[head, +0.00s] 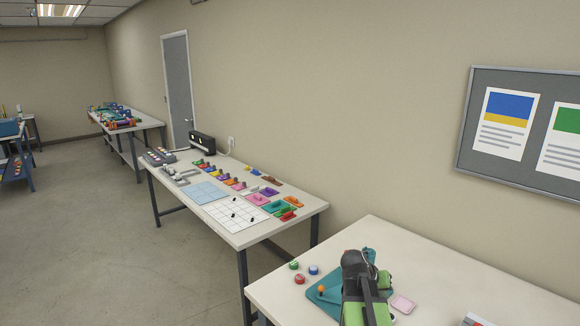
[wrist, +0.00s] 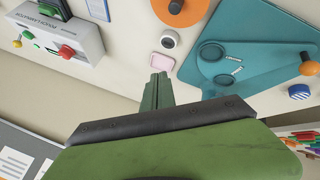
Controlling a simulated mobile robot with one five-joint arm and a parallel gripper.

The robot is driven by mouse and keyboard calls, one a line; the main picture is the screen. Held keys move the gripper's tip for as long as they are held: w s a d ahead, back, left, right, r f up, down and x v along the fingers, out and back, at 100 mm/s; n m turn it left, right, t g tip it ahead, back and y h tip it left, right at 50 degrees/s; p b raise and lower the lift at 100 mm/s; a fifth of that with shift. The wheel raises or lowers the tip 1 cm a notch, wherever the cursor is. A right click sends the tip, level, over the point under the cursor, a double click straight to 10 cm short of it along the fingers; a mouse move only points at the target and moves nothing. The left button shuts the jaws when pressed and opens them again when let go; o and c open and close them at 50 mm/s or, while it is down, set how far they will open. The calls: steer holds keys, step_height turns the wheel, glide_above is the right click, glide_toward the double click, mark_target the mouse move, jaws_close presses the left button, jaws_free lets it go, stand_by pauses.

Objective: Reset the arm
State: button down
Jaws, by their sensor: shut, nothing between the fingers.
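My gripper shows in the wrist view (wrist: 158,80) as green fingers pressed together, with nothing between them. It points over the white near table, apart from the things there. In the head view my dark and green arm stands over the near table (head: 440,262); the fingertips cannot be made out there. A pink square (head: 403,304) lies right of the arm.
A grey pouch laminator (wrist: 72,30) and an orange disc (wrist: 181,8) show in the wrist view. A second table (head: 318,207) holds several small items. A notice board (head: 460,150) hangs right.

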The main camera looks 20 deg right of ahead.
steer(key=w+a+f+n+t+y, duration=0.1)
steer(key=w+a, duration=0.1)
steer(key=a, duration=0.6)
steer(key=w+a+f+n+y, duration=0.1)
steer(key=w+a+n, duration=0.15)
steer(key=a, duration=0.55)
steer(key=s+a+f+n+g+y, duration=0.1)
steer(key=s+a+n+y, duration=0.1)
steer(key=a, duration=0.9)
steer(key=s+a+f+n+g+y, duration=0.1)
steer(key=s+a+f+n+y, duration=0.1)
steer(key=a, duration=1)
steer(key=shift+s+y, duration=0.65)
steer(key=shift+y, duration=0.15)
